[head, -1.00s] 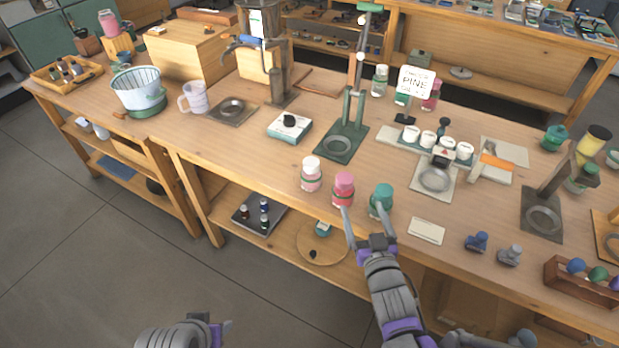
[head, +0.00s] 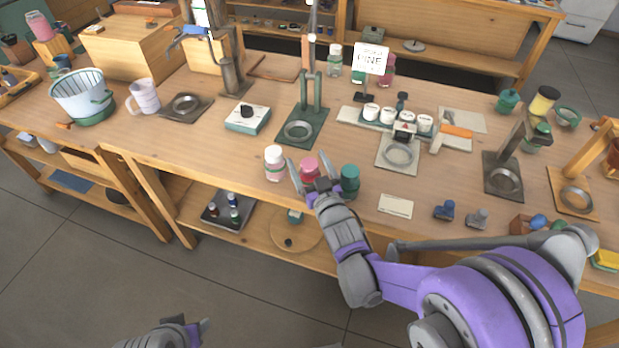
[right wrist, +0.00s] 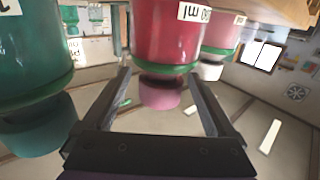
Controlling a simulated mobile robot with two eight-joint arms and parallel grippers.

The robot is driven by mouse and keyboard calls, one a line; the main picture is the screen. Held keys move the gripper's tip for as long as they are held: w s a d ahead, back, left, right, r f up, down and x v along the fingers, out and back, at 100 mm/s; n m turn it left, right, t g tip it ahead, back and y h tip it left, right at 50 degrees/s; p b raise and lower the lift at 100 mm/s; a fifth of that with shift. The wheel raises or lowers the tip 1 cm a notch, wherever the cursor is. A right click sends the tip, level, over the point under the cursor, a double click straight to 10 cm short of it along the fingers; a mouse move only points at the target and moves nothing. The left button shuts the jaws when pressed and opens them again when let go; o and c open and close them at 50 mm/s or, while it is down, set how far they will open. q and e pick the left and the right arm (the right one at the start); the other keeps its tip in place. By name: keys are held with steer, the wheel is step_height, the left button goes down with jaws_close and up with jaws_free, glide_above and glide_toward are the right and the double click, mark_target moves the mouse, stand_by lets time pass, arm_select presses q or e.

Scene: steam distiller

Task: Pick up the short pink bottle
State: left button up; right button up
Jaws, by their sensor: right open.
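The short pink bottle (head: 309,166), deep pink with a pink lid, stands near the table's front edge between a white-lidded pale pink bottle (head: 274,164) and a teal bottle (head: 350,180). My right gripper (head: 313,164) is open at its front, one finger on each side of it in the head view. In the right wrist view the pink bottle (right wrist: 165,40) appears upside down, ahead of and between the open fingers (right wrist: 159,78); contact cannot be told. The teal bottle (right wrist: 30,60) is left there, the pale pink one right. My left gripper (head: 190,333) is low, away from the table; its jaws are unclear.
A cream card (head: 396,206) and two small blue and grey pieces lie right of the bottles. A green stand (head: 303,122) and a white-topped device (head: 247,118) are behind them. The neighbouring bottles leave narrow gaps. A lower shelf holds a tray (head: 226,212).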

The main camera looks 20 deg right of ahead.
steer(key=shift+w+a, duration=0.1)
steer(key=shift+w, duration=1)
steer(key=shift+s, duration=0.1)
jaws_close()
